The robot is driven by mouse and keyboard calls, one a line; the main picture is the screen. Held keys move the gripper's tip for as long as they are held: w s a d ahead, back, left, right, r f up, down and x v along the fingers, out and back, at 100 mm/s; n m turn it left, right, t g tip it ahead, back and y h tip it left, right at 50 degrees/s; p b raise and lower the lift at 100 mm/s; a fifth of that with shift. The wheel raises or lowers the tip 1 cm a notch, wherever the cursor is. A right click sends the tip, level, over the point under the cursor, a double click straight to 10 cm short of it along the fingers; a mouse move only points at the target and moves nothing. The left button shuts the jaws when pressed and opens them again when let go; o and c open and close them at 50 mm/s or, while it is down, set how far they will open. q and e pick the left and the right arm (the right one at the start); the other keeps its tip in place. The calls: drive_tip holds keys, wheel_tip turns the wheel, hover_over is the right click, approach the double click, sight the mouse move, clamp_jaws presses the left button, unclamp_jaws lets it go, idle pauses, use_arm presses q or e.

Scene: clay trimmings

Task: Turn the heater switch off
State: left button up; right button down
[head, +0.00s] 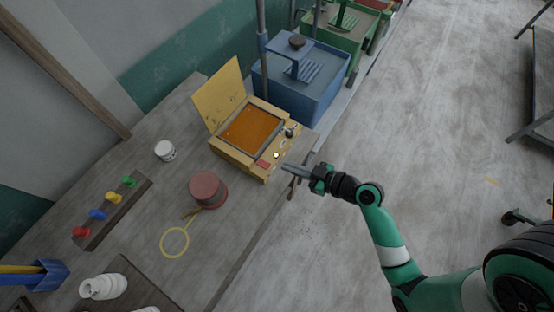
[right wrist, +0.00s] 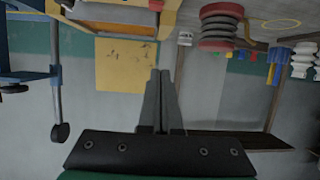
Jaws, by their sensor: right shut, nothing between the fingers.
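The heater (head: 232,152) is a yellow box with an open lid (head: 219,94) and an orange pan (head: 252,131), on the wooden bench. Its near-right panel bears a red patch (head: 262,163), a small pale round knob (head: 276,156) and a dark lever-like control (head: 291,131). I cannot tell which is the switch or how it is set. My right gripper (head: 285,167) is shut and empty, its tips just right of the panel near the red patch and pale knob. In the right wrist view its fingers (right wrist: 160,75) are together, and the yellow lid (right wrist: 122,67) shows behind. My left gripper is not in view.
A red round pot (head: 207,187), a white cup (head: 165,151), a rack with coloured pegs (head: 105,214) and a white stack (head: 103,287) stand on the bench. A blue machine (head: 318,91) stands behind the heater.

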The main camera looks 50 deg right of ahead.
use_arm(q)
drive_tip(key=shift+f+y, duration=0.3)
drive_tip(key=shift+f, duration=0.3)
use_arm(e)
drive_tip(key=shift+s+d+f+m, duration=0.15)
drive_tip(key=shift+s+d+f, duration=0.15)
drive_tip(key=shift+f, duration=0.2)
drive_tip(key=shift+s+d+f+m, duration=0.15)
drive_tip(key=shift+s+d+f, duration=0.1)
drive_tip(key=shift+f, duration=0.25)
drive_tip(key=shift+w, duration=0.15)
hover_over(263, 164)
drive_tip(key=s, duration=0.4)
wheel_tip(263, 164, down, 3)
use_arm(q)
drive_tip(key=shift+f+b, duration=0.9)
drive_tip(key=shift+b, duration=0.15)
use_arm(e)
drive_tip(key=shift+w+d+f, duration=0.1)
drive_tip(key=shift+f, duration=1.1)
drive_tip(key=shift+w+d+f, duration=0.1)
drive_tip(key=shift+f, duration=1.05)
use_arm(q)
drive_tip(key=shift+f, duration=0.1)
